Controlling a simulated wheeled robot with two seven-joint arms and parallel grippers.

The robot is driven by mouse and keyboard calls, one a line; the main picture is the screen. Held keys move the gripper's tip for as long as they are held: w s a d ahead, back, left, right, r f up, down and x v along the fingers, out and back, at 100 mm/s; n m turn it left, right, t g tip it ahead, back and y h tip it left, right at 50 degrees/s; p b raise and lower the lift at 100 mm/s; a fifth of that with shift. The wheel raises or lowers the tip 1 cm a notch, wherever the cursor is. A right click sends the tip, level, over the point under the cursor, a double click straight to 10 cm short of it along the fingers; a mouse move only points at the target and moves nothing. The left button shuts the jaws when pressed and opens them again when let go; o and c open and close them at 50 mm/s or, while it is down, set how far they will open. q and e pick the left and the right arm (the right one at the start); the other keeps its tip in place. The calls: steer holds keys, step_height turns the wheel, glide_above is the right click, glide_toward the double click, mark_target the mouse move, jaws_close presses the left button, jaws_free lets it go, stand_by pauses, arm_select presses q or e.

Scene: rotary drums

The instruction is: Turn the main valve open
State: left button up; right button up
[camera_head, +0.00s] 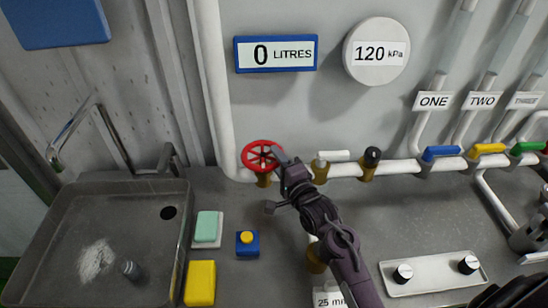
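The main valve looks to be the red handwheel (261,156), a spoked wheel on a brass body at the left end of the white horizontal pipe. My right gripper (281,155) reaches up from the lower right, with its tip at the wheel's right rim. It overlaps the rim in the picture; I cannot tell whether it touches or grips it. The spacing of its fingers is too small to make out. My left gripper is not in view.
A white-handled valve (333,156), a black-knobbed valve (372,158) and blue (441,152), yellow (487,148) and green (526,147) handles line the pipe rightward. The display (276,53) reads 0 litres; the gauge (376,52) reads 120 kPa. A sink (50,215) lies left.

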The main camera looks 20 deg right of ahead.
steer(key=s, duration=0.2)
steer(key=s+b, duration=0.1)
steer(key=s, duration=0.2)
steer(key=shift+s+d, duration=0.35)
